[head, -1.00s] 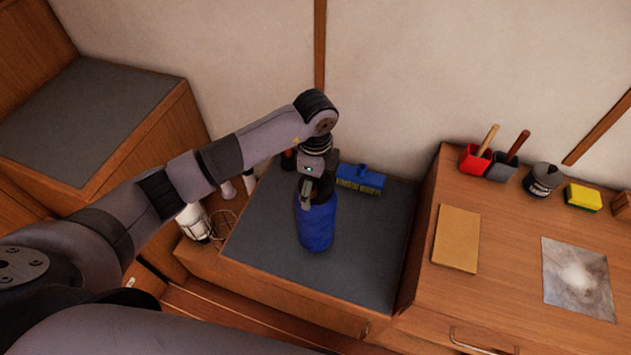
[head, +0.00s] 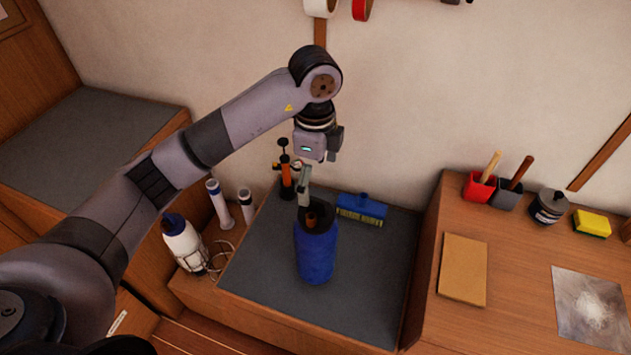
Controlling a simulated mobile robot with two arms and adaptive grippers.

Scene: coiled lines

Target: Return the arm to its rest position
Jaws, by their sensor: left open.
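My left gripper (head: 314,178) is open and points down. It hangs over a blue cylindrical container (head: 316,255), which stands upright on a dark grey bench top (head: 255,270). One finger hangs at the container's dark open mouth in the picture; I cannot tell whether it touches. A small brown-orange thing (head: 311,219) shows in the mouth. My left arm reaches in from the left, with its wrist raised above the bench. My right gripper is not in view.
A blue brush (head: 361,208) lies behind the container. An orange and black pump-like tool (head: 286,172) stands at the back left. White bottles stand left of the bench. The wooden counter (head: 510,260) at right holds red and grey holders, a dark jar (head: 548,207) and a yellow sponge (head: 592,223).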

